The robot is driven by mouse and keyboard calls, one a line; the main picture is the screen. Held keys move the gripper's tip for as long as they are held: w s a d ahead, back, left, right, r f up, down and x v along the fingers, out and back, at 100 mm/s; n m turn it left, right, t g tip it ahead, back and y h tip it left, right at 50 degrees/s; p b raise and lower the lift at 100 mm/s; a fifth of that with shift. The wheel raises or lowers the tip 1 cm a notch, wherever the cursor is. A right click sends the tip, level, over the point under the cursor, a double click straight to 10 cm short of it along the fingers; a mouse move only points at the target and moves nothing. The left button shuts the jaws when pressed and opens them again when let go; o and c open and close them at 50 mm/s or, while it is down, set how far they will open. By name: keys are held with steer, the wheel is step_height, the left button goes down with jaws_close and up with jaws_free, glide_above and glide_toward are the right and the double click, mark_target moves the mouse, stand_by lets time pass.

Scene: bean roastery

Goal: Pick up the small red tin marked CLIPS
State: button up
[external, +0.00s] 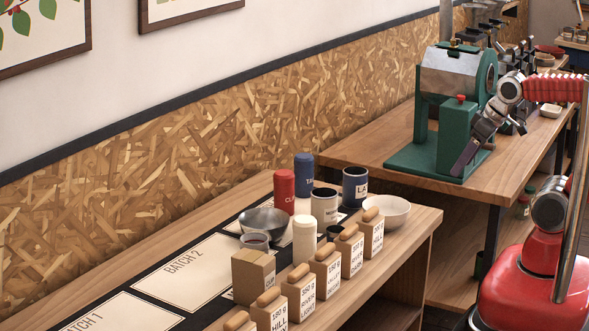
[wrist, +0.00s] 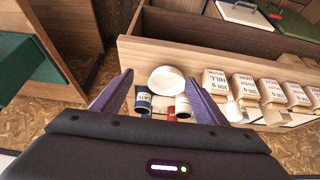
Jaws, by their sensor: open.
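The red tin (external: 284,192) stands upright on the counter in the external view, left of a blue tin (external: 304,174) and behind a steel bowl (external: 264,221). In the wrist view only a small red patch (wrist: 171,114) shows low between other tins, mostly hidden by my gripper body. My gripper (external: 463,160) is in front of the green machine in the external view, well to the right of the tin and apart from it. In the wrist view its two purple fingers (wrist: 160,85) are spread with nothing held between them.
Near the red tin are a navy tin (external: 355,187), a cream-and-dark tin (external: 325,206), a white tin (external: 304,240) and a white bowl (external: 388,211). Several labelled boxes (external: 326,272) line the counter's front. The green machine (external: 440,135) stands on the neighbouring bench (external: 360,157).

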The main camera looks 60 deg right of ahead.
steer(key=w+d+r+t+h, duration=0.1)
steer(key=w+d+t, duration=0.1)
steer(key=w, duration=1)
steer(key=n+t+y, duration=0.5)
steer(key=y, duration=0.1)
glide_toward(288, 181)
steer(key=w+d+f, duration=0.2)
steer(key=w, duration=0.1)
steer(key=shift+s+r, duration=0.2)
steer(key=shift+r, duration=0.05)
steer(key=shift+x, duration=4.3)
steer(key=shift+a, duration=0.15)
